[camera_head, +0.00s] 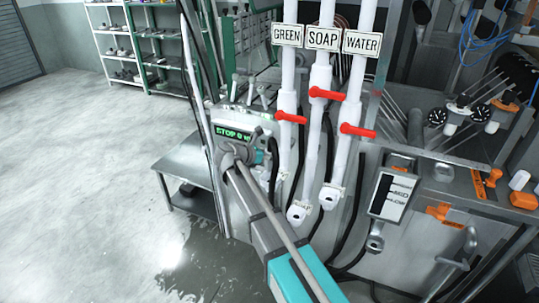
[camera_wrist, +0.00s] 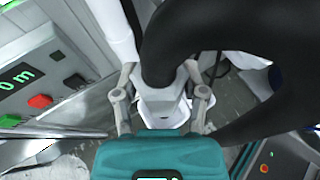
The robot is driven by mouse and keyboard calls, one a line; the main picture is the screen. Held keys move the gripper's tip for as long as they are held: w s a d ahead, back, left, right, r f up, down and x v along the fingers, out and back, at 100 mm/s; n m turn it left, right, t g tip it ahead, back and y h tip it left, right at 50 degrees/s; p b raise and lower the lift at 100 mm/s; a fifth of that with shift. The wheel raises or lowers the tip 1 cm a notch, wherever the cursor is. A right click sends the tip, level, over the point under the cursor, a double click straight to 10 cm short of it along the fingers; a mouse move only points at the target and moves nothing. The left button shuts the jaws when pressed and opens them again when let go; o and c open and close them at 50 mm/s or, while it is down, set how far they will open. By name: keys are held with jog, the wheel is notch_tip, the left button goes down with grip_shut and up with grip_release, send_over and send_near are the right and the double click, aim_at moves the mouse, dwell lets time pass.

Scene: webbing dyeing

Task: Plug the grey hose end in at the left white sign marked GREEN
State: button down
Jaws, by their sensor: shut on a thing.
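My gripper (camera_wrist: 162,100) is shut on the grey hose end (camera_wrist: 165,82), one finger on each side. A thick black hose (camera_wrist: 165,45) runs up from it and loops to the right. A pale fitting (camera_wrist: 163,114) shows under the hose end; I cannot tell whether the two are joined. In the head view the GREEN sign (camera_head: 286,35) is the leftmost of three white signs, on a white pipe (camera_head: 287,85) with a red valve handle (camera_head: 290,117). My arm points at this pipe's left side, by a black hose. The pipe's lower end is not clear there.
The SOAP sign (camera_head: 323,38) and WATER sign (camera_head: 361,42) hang on pipes to the right, with red handles. A control box with a green STOP display (camera_head: 232,133) stands close on the left. A metal table (camera_head: 185,165) is behind. Open floor lies left.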

aim_at(271, 167)
jog(key=shift+f+b, duration=2.85)
jog(key=shift+f, duration=0.2)
jog(key=shift+c, duration=0.3)
grip_release()
jog(key=shift+r, duration=0.2)
